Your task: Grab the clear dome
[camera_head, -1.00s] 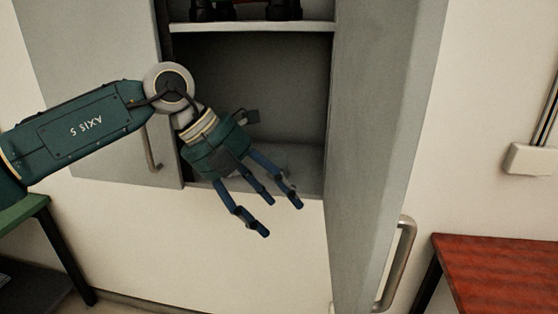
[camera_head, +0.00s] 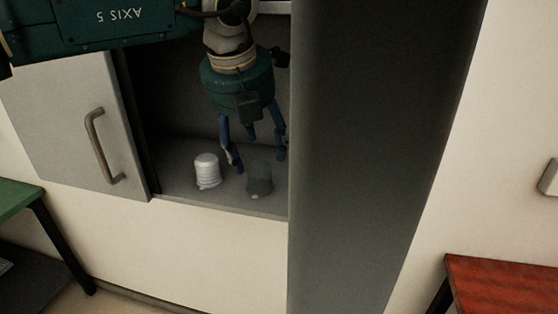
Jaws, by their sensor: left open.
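The clear dome (camera_head: 259,180) is a dark, see-through piece standing on the cabinet's bottom shelf, near the shelf's right end. My left gripper (camera_head: 254,158) is open, its fingers pointing down in front of or just above the dome. I cannot tell whether the fingers touch it. A white ribbed cylinder (camera_head: 207,171) stands on the same shelf to the left of the dome. My right gripper is not in view.
The open cabinet door (camera_head: 375,150) stands close on the right of the gripper. The other door (camera_head: 65,120), with a metal handle (camera_head: 97,145), is on the left. A green table (camera_head: 15,195) is at the far left, a red-brown table (camera_head: 510,285) at the lower right.

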